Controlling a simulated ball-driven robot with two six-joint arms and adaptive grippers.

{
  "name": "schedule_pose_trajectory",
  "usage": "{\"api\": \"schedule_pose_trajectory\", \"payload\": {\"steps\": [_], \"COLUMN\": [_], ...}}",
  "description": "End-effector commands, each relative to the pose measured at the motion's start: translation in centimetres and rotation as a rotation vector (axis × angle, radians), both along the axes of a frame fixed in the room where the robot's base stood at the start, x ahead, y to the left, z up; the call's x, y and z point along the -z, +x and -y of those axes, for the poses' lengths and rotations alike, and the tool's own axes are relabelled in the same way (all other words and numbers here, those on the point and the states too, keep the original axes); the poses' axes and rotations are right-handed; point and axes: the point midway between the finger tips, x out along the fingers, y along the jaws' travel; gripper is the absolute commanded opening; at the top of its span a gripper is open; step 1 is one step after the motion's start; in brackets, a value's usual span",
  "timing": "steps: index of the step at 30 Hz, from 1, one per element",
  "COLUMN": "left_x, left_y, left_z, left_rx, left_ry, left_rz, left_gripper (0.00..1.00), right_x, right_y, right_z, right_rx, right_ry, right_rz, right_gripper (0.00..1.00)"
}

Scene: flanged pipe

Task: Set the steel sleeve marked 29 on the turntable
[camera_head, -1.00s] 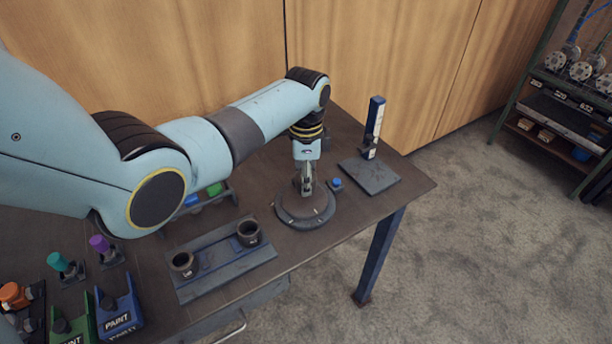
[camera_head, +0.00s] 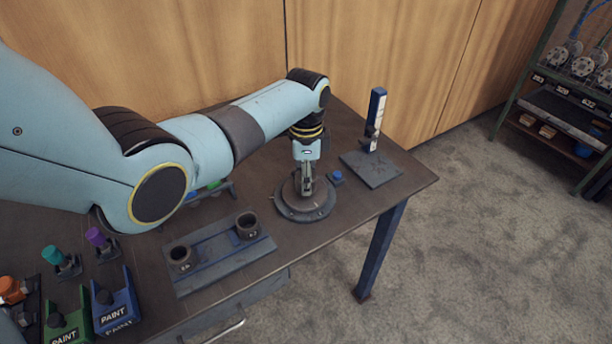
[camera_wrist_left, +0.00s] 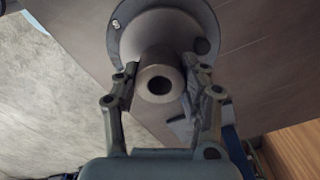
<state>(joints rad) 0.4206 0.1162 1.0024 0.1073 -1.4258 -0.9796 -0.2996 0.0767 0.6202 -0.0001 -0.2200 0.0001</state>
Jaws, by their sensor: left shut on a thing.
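My left gripper (camera_head: 306,186) points down over the round grey turntable (camera_head: 306,214) near the table's right end. In the left wrist view its two fingers (camera_wrist_left: 160,88) stand on either side of a steel sleeve (camera_wrist_left: 159,72) and are shut on it. The sleeve is a short grey tube with a dark bore, seen end-on over the turntable disc (camera_wrist_left: 205,18). Whether its lower end touches the disc cannot be told. In the head view the fingers mostly hide the sleeve. No number shows on it. My right gripper is not in view.
A rack with two dark sleeves (camera_head: 247,224) lies left of the turntable. A blue button box (camera_head: 336,176) and a height gauge (camera_head: 374,130) stand to the right. Paint holders (camera_head: 117,306) are at front left. The table's front edge is close to the turntable.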

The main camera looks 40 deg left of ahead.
Motion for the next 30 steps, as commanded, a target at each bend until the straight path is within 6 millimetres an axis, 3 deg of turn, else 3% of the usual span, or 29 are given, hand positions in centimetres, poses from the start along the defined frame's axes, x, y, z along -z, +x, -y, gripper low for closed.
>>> {"api": "schedule_pose_trajectory", "payload": {"steps": [30], "left_x": [0.9], "left_y": [0.1], "left_z": [0.0], "left_rx": [0.0], "left_ry": [0.0], "left_rz": [0.001], "left_gripper": [0.0], "right_x": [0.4], "right_y": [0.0], "right_z": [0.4], "right_rx": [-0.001], "right_ry": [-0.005], "right_rz": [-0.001], "right_gripper": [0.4]}}
